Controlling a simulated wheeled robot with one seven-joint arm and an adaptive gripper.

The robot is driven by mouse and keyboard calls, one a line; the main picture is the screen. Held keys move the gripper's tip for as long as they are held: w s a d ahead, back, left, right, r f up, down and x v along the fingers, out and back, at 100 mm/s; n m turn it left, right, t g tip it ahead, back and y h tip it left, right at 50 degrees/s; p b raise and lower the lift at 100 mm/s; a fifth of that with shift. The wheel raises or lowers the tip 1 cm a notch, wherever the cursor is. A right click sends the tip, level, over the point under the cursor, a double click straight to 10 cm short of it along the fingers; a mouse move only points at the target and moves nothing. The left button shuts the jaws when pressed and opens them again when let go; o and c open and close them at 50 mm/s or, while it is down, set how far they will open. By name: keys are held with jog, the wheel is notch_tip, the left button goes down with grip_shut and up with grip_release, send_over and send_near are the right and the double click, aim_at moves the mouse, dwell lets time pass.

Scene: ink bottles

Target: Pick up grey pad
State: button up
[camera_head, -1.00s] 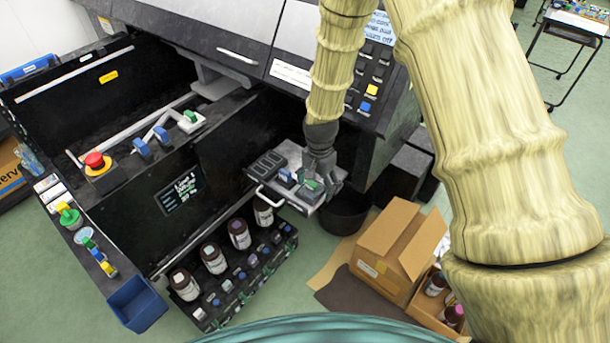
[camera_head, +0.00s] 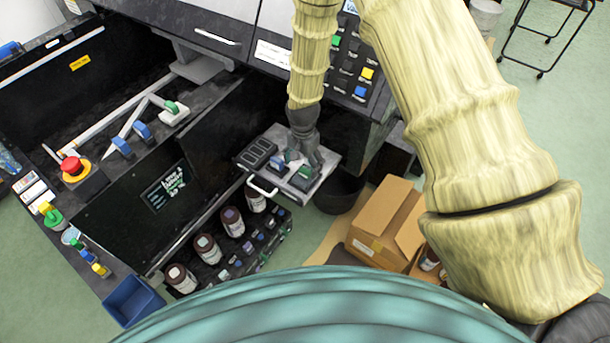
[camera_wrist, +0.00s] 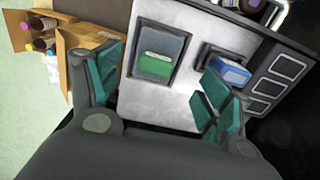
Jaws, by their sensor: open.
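A grey rectangular pad (camera_wrist: 176,44) with a green block (camera_wrist: 156,66) on its lower part lies on a light metal tray (camera_wrist: 150,102) in the wrist view. It is probably the grey pad meant. A blue block (camera_wrist: 230,72) sits on a darker mount to its right. My gripper (camera_wrist: 165,78) is open, with one teal finger left of the pad and the other near the blue block. In the head view, my gripper (camera_head: 306,166) is over the right part of the tray (camera_head: 264,186), partly hiding the blocks.
The tray has a front handle (camera_head: 262,189) and juts from a black machine. Brown bottles (camera_head: 231,221) stand in a rack below left. A cardboard box (camera_head: 380,222) and dark bin (camera_head: 338,192) stand to the right.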

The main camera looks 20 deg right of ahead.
aim_at(305, 171)
jog(key=shift+s+d+f+p, duration=0.15)
jog(key=shift+f+p, duration=0.3)
jog(key=shift+f, duration=0.25)
jog(key=shift+w+d+f+p, duration=0.1)
jog(key=shift+f+p, duration=0.35)
jog(key=shift+f, duration=0.2)
jog(key=shift+f+p, duration=0.3)
jog(key=shift+f, duration=1)
jog(key=c, duration=1.1)
